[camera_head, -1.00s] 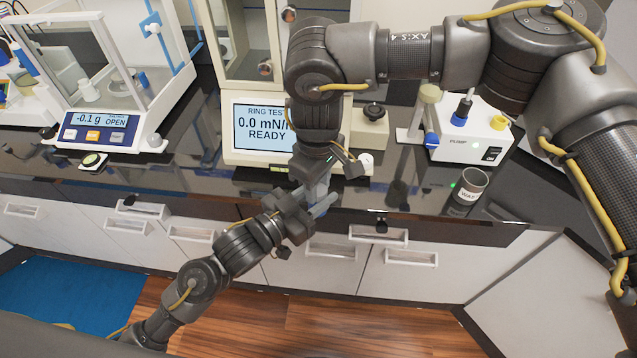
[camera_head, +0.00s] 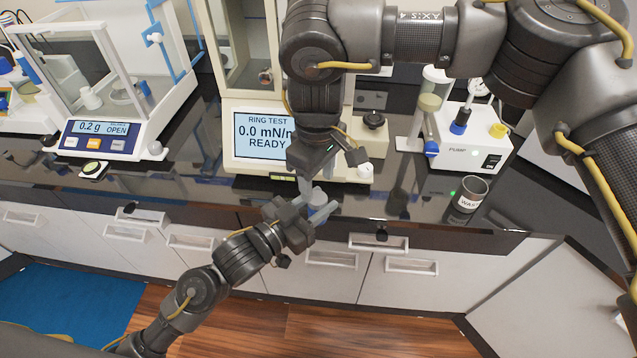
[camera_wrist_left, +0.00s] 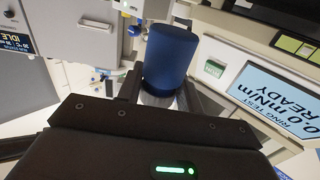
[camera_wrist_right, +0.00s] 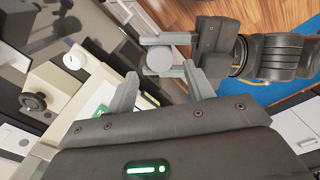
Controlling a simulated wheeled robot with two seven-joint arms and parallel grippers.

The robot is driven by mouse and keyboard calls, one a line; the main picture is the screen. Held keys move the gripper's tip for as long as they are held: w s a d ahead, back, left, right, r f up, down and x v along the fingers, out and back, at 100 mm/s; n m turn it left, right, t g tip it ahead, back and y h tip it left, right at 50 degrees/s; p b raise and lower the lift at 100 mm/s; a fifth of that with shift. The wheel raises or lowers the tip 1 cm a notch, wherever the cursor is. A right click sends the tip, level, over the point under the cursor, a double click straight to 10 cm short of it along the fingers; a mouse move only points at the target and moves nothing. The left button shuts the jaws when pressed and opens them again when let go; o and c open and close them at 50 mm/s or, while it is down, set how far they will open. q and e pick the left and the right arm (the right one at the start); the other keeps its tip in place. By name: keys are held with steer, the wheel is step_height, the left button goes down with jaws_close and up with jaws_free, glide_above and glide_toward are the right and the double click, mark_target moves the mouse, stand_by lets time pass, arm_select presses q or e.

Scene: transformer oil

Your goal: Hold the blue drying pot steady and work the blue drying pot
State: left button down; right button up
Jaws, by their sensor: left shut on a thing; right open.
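The blue drying pot (camera_wrist_left: 170,58) shows in the left wrist view as a dark blue cylinder with a greyish part at the fingers. My left gripper (camera_wrist_left: 160,92) is shut on that greyish part. In the head view the pot (camera_head: 317,198) is small and partly hidden between my two grippers, in front of the bench edge. My right gripper (camera_head: 318,178) is above it, pointing down, open and empty. In the right wrist view a pale round end of the pot (camera_wrist_right: 159,60) lies beyond and between my open right fingers (camera_wrist_right: 160,84), apparently apart from them.
The ring test instrument (camera_head: 262,135) stands just behind the grippers. A balance (camera_head: 100,140) reading 0.2 g is at the left. A pump (camera_head: 468,140) and a waste cup (camera_head: 468,195) are at the right. Drawer fronts with handles (camera_head: 330,258) lie below the bench edge.

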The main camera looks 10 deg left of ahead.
mark_target(317, 198)
step_height(317, 198, up, 3)
steer(key=m, duration=0.2)
steer(key=shift+w+m, duration=0.1)
steer(key=shift+m, duration=0.3)
steer(key=shift+r+m, duration=0.25)
steer(key=shift+m, duration=0.05)
steer(key=shift+f, duration=4.05)
steer(key=c, duration=1)
steer(key=shift+c, duration=0.2)
steer(key=n, duration=0.3)
steer(key=shift+c, duration=0.2)
steer(key=o, duration=1.1)
